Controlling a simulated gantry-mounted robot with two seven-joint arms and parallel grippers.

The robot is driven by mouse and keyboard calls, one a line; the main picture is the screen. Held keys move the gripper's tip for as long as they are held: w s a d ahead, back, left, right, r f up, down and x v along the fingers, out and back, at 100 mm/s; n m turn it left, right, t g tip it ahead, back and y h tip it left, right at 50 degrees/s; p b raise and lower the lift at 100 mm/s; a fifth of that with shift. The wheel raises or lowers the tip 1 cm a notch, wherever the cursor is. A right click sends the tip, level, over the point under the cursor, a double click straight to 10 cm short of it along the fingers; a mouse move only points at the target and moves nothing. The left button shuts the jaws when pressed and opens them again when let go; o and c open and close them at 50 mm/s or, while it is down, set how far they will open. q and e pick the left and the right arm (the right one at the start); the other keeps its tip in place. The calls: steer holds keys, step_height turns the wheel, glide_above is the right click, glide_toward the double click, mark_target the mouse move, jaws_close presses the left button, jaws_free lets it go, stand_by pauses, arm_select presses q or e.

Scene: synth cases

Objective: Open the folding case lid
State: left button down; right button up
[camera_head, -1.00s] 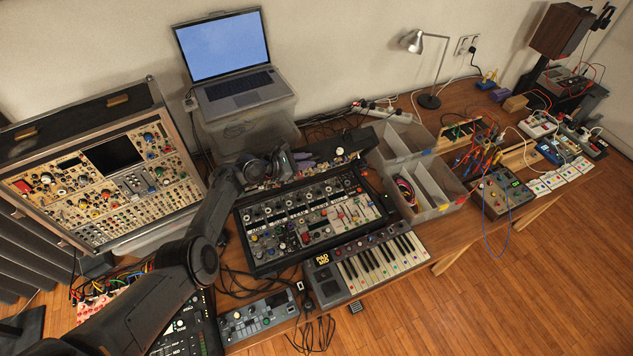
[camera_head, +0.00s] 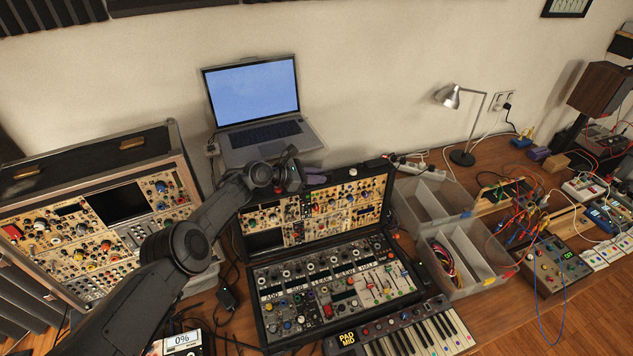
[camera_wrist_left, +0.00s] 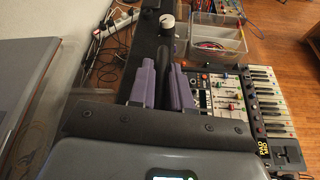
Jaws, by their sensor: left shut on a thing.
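The black folding case stands open on the table. Its lid (camera_head: 375,190) is raised at the back, with its panel of knobs and dark screens facing forward. The case base (camera_head: 335,290), full of knobs and sliders, lies flat in front of it. My left gripper (camera_head: 303,177) is at the lid's top edge, left of its middle, and is shut on it. In the left wrist view, the purple fingers (camera_wrist_left: 160,88) straddle the dark lid edge, with part of the base beyond. The exact finger contact is partly hidden. My right gripper is not in view.
A laptop (camera_head: 262,135) stands on a clear bin behind the case. A large synth rack (camera_head: 145,205) is at left. A small keyboard (camera_head: 410,335) lies in front. Clear divided bins (camera_head: 480,260) stand close to the right, with cables and a lamp (camera_head: 465,157) beyond.

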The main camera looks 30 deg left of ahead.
arm_select(q)
steer(key=shift+d+f, duration=0.1)
steer(key=shift+f, duration=0.15)
steer(key=c, duration=1.4)
jaws_free()
steer(key=shift+r+p, duration=0.35)
steer(key=shift+r, duration=0.15)
step_height(320, 180, up, 4)
steer(key=p, duration=0.3)
steer(key=shift+s+d+r+p, duration=0.15)
steer(key=shift+d+r+p, duration=0.95)
steer(key=shift+d, duration=0.85)
steer(key=shift+s+d+r+p, duration=0.15)
steer(key=shift+d+r+p, duration=0.9)
steer(key=shift+d, duration=0.85)
steer(key=shift+s+d+r+p, duration=0.15)
steer(key=shift+d+r+p, duration=0.95)
steer(key=shift+d, duration=0.85)
